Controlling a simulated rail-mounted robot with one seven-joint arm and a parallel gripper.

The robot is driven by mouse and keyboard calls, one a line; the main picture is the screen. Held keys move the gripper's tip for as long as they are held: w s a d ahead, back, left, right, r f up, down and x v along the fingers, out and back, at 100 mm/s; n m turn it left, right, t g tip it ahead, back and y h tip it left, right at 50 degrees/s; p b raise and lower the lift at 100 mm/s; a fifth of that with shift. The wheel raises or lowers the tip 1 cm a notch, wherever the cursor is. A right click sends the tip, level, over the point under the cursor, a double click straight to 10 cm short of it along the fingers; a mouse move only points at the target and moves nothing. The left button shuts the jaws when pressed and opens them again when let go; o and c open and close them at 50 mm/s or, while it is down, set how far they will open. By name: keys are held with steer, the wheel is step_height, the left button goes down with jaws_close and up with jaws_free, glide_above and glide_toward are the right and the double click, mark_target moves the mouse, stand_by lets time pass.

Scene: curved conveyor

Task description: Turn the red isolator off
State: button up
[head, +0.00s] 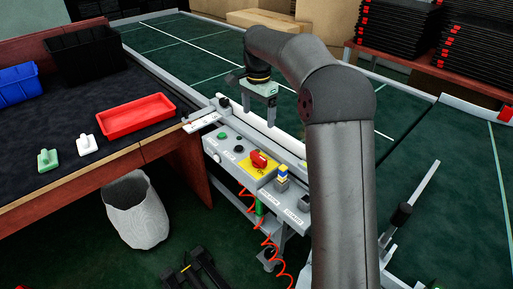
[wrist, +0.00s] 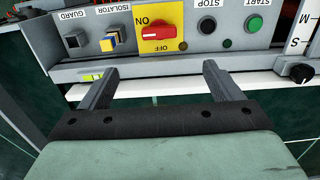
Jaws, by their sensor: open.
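The red isolator knob (head: 259,160) sits on a yellow plate on the grey control panel (head: 232,158) at the conveyor's side. In the wrist view the panel appears upside down. There the red knob (wrist: 157,31) lies crosswise on its yellow plate (wrist: 178,17), with ON printed above left and OFF below it. My gripper (head: 259,108) is above and behind the panel, over the conveyor edge, with its fingers apart. In the wrist view my gripper (wrist: 160,68) is open and empty, its two fingers below the knob in the picture and not touching it.
Black STOP (wrist: 207,26) and green START (wrist: 254,23) buttons flank the knob on one side, a blue-yellow connector (wrist: 113,40) on the other. A grey rail edge (wrist: 160,66) runs along the panel. A red tray (head: 135,116) lies on the left bench.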

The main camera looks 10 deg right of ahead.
mark_target(258, 155)
step_height(258, 155, down, 17)
steer(key=shift+s+f+b, duration=0.1)
steer(key=shift+b, duration=0.7)
steer(key=c, duration=1)
